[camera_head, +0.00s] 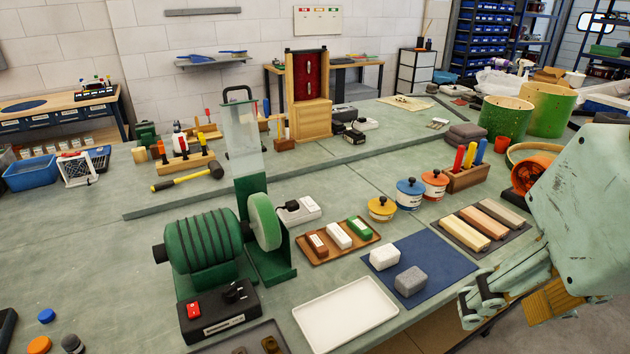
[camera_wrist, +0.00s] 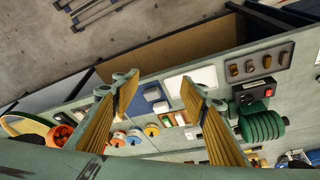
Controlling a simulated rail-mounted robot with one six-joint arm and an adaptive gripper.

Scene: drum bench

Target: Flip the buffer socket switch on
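The green buffer (camera_head: 205,243) stands on the bench in the head view, with a pale wheel (camera_head: 264,221) on its right. Behind the wheel lies a white socket block (camera_head: 303,211) with a black plug in it; its switch is too small to read. The buffer's black control box (camera_head: 218,314) carries a red rocker (camera_head: 193,309) and a black knob. My gripper (camera_head: 480,300) is at the right, over the bench's front edge, well away from the socket. In the wrist view my gripper (camera_wrist: 158,85) is open and empty, and the green buffer (camera_wrist: 262,121) shows at the right.
A white tray (camera_head: 345,312), a blue mat (camera_head: 426,262) with two blocks, a brown tray (camera_head: 338,248) of bars and lidded pots (camera_head: 410,193) lie between my gripper and the socket. A clear shield (camera_head: 243,130) rises above the wheel.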

